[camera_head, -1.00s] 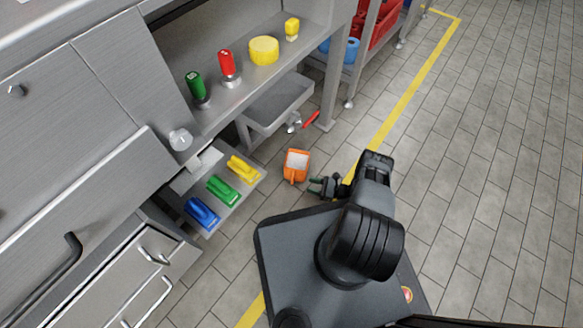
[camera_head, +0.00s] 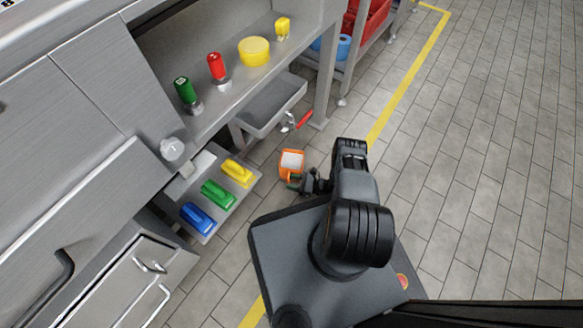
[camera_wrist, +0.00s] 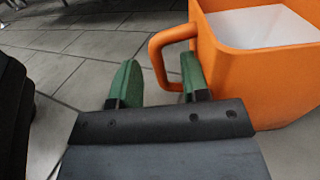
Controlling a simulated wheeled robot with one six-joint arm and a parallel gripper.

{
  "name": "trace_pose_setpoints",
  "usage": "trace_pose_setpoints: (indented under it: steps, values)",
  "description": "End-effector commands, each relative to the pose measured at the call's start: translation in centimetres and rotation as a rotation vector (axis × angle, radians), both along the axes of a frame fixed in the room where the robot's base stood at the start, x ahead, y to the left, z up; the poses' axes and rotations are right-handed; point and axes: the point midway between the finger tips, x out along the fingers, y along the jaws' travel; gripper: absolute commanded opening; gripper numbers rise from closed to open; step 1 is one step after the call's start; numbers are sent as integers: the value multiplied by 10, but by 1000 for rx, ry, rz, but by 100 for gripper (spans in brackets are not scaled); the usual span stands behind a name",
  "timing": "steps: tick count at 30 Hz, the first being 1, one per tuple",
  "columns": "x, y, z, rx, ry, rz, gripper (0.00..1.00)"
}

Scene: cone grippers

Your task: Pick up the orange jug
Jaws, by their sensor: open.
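The orange jug (camera_head: 291,163) stands upright on the tiled floor, just right of the low shelf of coloured tools. In the wrist view the jug (camera_wrist: 250,85) fills the right side, with its open top showing a white inside. Its handle (camera_wrist: 165,50) sticks out to the left. My gripper (camera_wrist: 160,80) is open, with two green fingers pointing at the handle. The handle's lower part runs down behind the right finger, and the left finger is left of the handle. I cannot tell whether they touch. In the head view my gripper (camera_head: 297,180) overlaps the jug's lower front.
A low shelf (camera_head: 225,208) holds blue, green and yellow tools left of the jug. A grey sink (camera_head: 270,105) with a red-handled tap (camera_head: 303,120) is behind it. A metal bench leg (camera_head: 322,90) stands behind right. Open floor (camera_head: 480,160) lies to the right.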

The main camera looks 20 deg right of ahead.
Motion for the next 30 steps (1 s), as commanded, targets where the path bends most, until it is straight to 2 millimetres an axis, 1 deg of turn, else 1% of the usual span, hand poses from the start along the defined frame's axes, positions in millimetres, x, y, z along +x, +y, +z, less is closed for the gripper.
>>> trace_pose_setpoints:
  steps: [1,2,14,25,28,30]
  values:
    - [0,1,0,0,0,2,42]
    - [0,1,0,0,0,3,39]
    - [0,0,0,1,1,2,1]
    - [0,-1,1,0,0,0,0]
    - [0,-1,8,1,-1,-1,0]
    - [0,-1,19,1,0,-1,0]
